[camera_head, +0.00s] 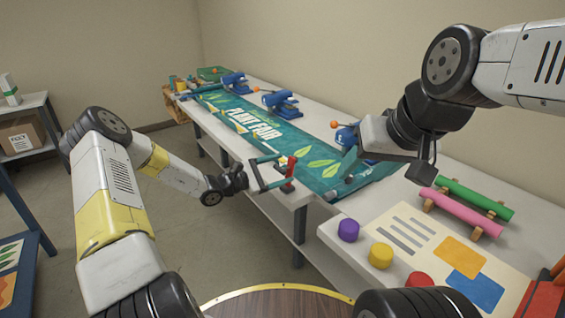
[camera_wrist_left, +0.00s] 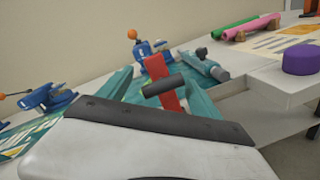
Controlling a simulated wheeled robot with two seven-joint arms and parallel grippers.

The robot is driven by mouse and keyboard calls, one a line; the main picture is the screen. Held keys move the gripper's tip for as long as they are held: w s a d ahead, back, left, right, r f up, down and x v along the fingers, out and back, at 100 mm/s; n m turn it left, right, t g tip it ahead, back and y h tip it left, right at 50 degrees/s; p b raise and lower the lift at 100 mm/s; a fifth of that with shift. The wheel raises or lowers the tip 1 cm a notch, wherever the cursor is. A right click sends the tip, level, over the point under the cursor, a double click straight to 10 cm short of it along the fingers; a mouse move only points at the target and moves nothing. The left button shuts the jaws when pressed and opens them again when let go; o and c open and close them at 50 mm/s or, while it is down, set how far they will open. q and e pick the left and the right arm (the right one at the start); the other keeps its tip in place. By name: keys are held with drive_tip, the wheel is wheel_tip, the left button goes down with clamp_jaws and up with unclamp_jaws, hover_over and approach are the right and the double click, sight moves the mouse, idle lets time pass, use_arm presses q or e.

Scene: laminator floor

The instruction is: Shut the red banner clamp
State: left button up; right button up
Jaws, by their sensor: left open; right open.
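The red banner clamp (camera_head: 291,166) is at the near edge of the long table, by the banner (camera_head: 232,112). In the left wrist view its red lever (camera_wrist_left: 170,99) stands raised and tilted, with a black grip (camera_wrist_left: 162,86) across it. My left gripper (camera_head: 283,170) is open, its teal fingers on either side of the lever; the left wrist view shows the lever between them, contact unclear. My right gripper (camera_head: 346,166) is open above the banner's near end, to the right of the red clamp, its fingers partly hard to make out.
Blue clamps (camera_head: 281,103) with orange knobs line the table's back edge. A nearer table holds purple (camera_head: 348,230), yellow (camera_head: 381,256) and red (camera_head: 419,282) round pieces, a printed sheet, and pink (camera_head: 461,213) and green (camera_head: 474,198) rolls.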

use_arm(q)
drive_tip(key=shift+w+d, duration=0.25)
drive_tip(key=shift+d, duration=0.25)
clamp_jaws()
